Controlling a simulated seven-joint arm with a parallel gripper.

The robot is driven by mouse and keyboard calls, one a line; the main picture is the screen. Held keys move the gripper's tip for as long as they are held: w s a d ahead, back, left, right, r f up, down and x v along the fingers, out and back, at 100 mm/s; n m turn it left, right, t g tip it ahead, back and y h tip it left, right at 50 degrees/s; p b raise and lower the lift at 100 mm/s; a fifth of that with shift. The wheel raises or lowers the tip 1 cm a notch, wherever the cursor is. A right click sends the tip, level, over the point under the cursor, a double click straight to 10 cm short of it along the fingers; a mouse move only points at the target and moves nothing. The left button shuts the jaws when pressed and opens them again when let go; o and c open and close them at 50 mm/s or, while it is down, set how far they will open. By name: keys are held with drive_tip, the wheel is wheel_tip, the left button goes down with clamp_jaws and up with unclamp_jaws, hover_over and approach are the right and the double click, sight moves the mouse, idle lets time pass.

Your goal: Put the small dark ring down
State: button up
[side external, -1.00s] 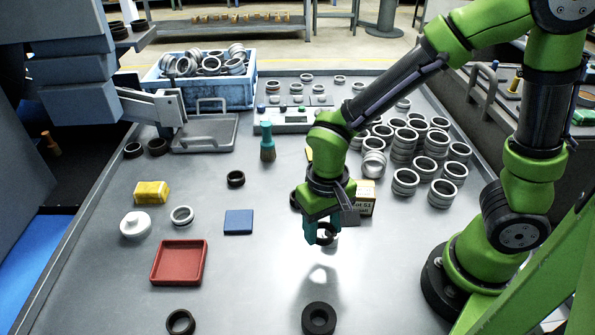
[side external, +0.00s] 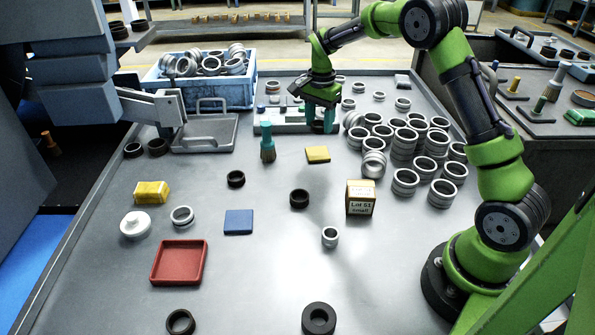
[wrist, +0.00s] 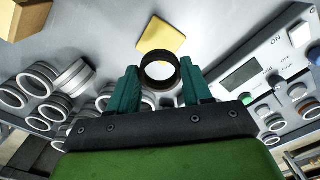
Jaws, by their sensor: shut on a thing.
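My gripper (side external: 322,124) is at the back of the bench, in front of the control panel. In the wrist view its two teal fingers (wrist: 159,74) are shut on the small dark ring (wrist: 160,56). The ring sits between the fingertips, its opening facing the camera. In the side view the fingers largely hide the ring, and its height above the bench is hard to tell. A yellow pad (side external: 317,155) lies just in front of the gripper; it also shows beyond the ring in the wrist view (wrist: 162,36).
Stacked silver rings (side external: 405,145) stand right of the gripper. A labelled box (side external: 360,198), a dark ring (side external: 300,198) and a silver ring (side external: 330,236) stand nearer. Bare bench lies around them.

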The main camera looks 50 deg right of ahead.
sight(318, 152)
wheel_tip(318, 152, down, 7)
drive_tip(key=shift+f, duration=0.15)
drive_tip(key=shift+a+f, duration=0.1)
idle(0.3)
drive_tip(key=o, duration=1.1)
wheel_tip(318, 152, up, 12)
drive_tip(key=s+a+r+n+t, duration=0.25)
drive_tip(key=s+a+r, duration=0.25)
drive_tip(key=r, duration=0.3)
drive_tip(key=s+a+r+n+t, duration=0.1)
drive_tip(key=s+a+n, duration=0.2)
drive_tip(key=s, duration=0.3)
drive_tip(key=s+a+r+n+t+y, duration=0.1)
drive_tip(key=s+a+n+t, duration=0.1)
drive_tip(key=s+a+n, duration=0.2)
drive_tip(key=s+a+r+n+t+y, duration=0.1)
drive_tip(key=s+a+n, duration=0.2)
drive_tip(key=s, duration=0.6)
drive_tip(key=shift+s+a+t, duration=0.3)
drive_tip(key=shift+a+t, duration=0.05)
drive_tip(key=shift+a, duration=0.1)
